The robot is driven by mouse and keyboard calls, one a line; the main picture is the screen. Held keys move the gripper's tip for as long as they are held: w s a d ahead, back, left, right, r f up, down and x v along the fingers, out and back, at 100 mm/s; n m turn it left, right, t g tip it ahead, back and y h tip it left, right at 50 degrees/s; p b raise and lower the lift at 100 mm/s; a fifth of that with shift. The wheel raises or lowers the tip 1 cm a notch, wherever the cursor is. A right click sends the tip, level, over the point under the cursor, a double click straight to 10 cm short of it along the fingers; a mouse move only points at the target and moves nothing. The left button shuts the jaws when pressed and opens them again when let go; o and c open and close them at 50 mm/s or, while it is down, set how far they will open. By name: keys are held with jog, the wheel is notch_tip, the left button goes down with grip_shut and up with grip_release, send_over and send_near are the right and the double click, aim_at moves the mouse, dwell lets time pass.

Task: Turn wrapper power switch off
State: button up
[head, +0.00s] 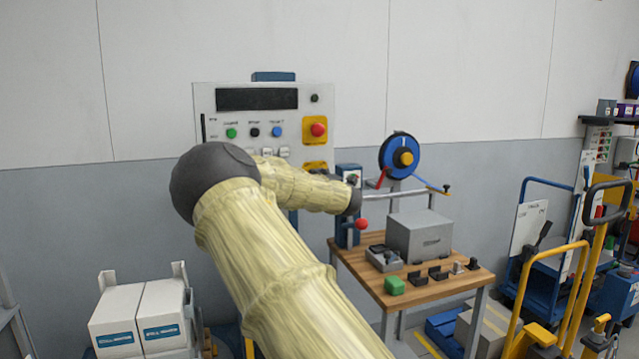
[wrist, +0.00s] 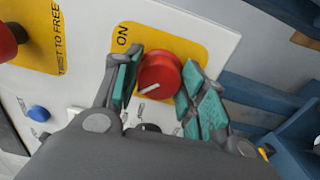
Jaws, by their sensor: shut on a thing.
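The wrapper power switch is a red rotary knob (wrist: 160,72) with a white pointer line, on a yellow plate (wrist: 150,33). In the wrist view the pointer line slants toward the lower left, and the word "ON" is printed at the plate's upper left. My gripper (wrist: 161,78) has its teal pads on either side of the knob, shut on it. In the head view the control panel (head: 213,101) stands by the wall. My arm hides the knob and my gripper there; only part of the yellow plate (head: 315,166) shows.
A red stop button (head: 318,129) sits above the switch and shows at the wrist view's left edge (wrist: 9,42). Small push buttons are nearby. A wooden table (head: 440,293) with a grey box (head: 419,236) stands at right, with carts beyond. White cartons (head: 118,308) are at lower left.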

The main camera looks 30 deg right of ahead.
jog(key=o, duration=1)
jog(key=shift+o, duration=0.2)
jog(key=shift+s, duration=0.1)
jog(key=v, duration=1.1)
jog(key=shift+s, duration=0.4)
jog(key=shift+f, duration=0.1)
